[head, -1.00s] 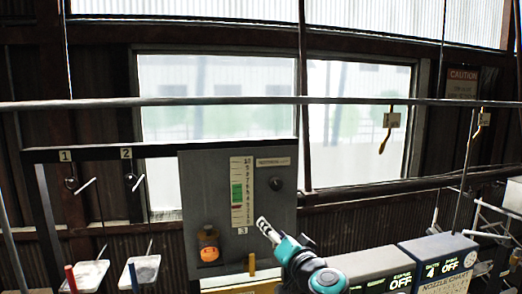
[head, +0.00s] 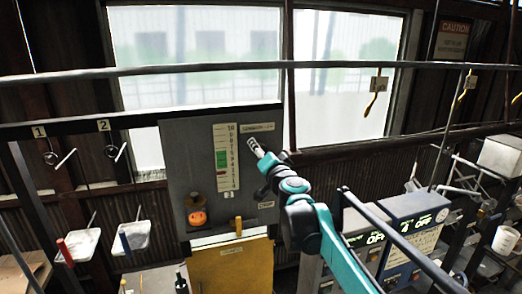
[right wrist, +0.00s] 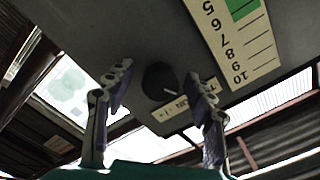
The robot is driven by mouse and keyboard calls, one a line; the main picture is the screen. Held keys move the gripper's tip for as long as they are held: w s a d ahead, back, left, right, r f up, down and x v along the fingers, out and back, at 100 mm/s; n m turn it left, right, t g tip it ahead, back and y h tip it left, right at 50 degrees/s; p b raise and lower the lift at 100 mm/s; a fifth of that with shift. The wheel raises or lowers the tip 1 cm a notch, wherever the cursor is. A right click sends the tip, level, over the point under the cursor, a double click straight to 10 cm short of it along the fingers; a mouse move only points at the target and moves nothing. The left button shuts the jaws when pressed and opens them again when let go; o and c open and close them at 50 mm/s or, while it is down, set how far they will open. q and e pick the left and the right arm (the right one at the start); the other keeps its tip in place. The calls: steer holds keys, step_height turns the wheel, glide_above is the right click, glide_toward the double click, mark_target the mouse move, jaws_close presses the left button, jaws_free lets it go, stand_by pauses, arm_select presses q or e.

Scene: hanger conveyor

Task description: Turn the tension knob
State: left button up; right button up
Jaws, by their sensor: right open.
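The grey panel (head: 188,148) carries a tall numbered scale (head: 226,158) with a green band. In the head view the knob is hidden behind my right gripper (head: 256,149). My right gripper (right wrist: 162,100) is open, with one finger to each side of the knob in the wrist view. I see no finger touching it, though the depth gap is unclear. My left gripper is not in view.
A long horizontal rail (head: 180,72) crosses in front of the window. An orange lamp (head: 197,217) sits low on the panel. Control boxes with OFF displays (head: 412,218) stand at the right. White bins (head: 83,246) are at the left.

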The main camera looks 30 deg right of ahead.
steer(key=shift+s+a, duration=0.1)
steer(key=c, duration=1.2)
steer(key=shift+o, duration=0.2)
steer(key=shift+m, duration=0.3)
steer(key=m+b, duration=0.1)
steer(key=m, duration=0.2)
steer(key=shift+m+b, duration=0.4)
steer(key=shift+m, duration=2.2)
